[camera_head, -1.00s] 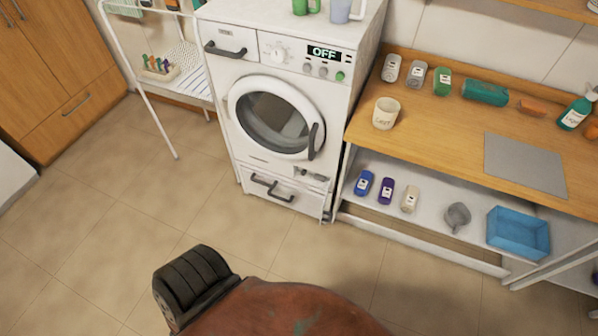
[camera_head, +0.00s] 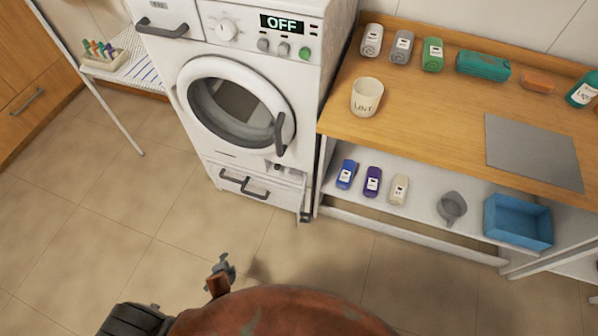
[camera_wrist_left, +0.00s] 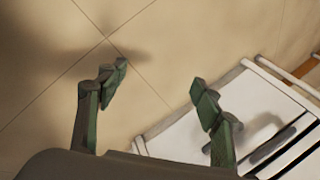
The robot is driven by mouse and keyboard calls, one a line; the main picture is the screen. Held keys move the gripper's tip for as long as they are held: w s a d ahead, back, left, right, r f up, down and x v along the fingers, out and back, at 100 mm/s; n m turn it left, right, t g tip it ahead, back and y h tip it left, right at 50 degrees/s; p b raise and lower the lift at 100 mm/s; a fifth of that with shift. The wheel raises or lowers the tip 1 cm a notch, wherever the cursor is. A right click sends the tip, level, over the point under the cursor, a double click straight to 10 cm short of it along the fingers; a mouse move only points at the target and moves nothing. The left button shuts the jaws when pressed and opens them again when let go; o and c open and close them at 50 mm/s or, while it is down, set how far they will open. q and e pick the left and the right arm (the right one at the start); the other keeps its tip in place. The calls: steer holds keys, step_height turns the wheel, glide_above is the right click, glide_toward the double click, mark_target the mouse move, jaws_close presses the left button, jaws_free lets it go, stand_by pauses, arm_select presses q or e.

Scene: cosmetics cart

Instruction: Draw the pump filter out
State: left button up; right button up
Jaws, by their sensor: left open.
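The white washing machine (camera_head: 250,110) stands ahead with its round door closed and its display reading OFF. The pump filter seems to be there, too small to make out clearly. My left gripper (camera_head: 222,268) is low over the floor, in front of the machine and well apart from it. In the left wrist view its two green fingers (camera_wrist_left: 160,88) are spread and empty. The machine's white lower front (camera_wrist_left: 178,140) lies beyond and right of them. My right gripper is not in view.
To the right, a wooden counter (camera_head: 430,125) holds a cup (camera_head: 367,96), bottles and a grey mat (camera_head: 533,150). The shelf below holds small bottles, a grey scoop (camera_head: 452,207) and a blue bin (camera_head: 517,221). A white rack stands left. The floor (camera_head: 130,215) before the machine is clear.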

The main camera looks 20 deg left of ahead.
arm_select(q)
steer(key=w+r+m+t+b, duration=0.3)
steer(key=w+m+b, duration=0.15)
steer(key=w, duration=1.15)
steer(key=m+t+h+b, duration=0.3)
steer(key=m+t+b, duration=0.75)
steer(key=b, duration=0.35)
glide_toward(296, 170)
steer(key=w, duration=0.3)
steer(key=shift+g, duration=0.25)
steer(key=w, duration=0.2)
steer(key=w+b, duration=0.1)
steer(key=w, duration=0.3)
steer(key=shift+d+f, duration=0.1)
steer(key=shift+f, duration=0.25)
steer(key=shift+w+r, duration=0.15)
steer(key=shift+w, duration=0.3)
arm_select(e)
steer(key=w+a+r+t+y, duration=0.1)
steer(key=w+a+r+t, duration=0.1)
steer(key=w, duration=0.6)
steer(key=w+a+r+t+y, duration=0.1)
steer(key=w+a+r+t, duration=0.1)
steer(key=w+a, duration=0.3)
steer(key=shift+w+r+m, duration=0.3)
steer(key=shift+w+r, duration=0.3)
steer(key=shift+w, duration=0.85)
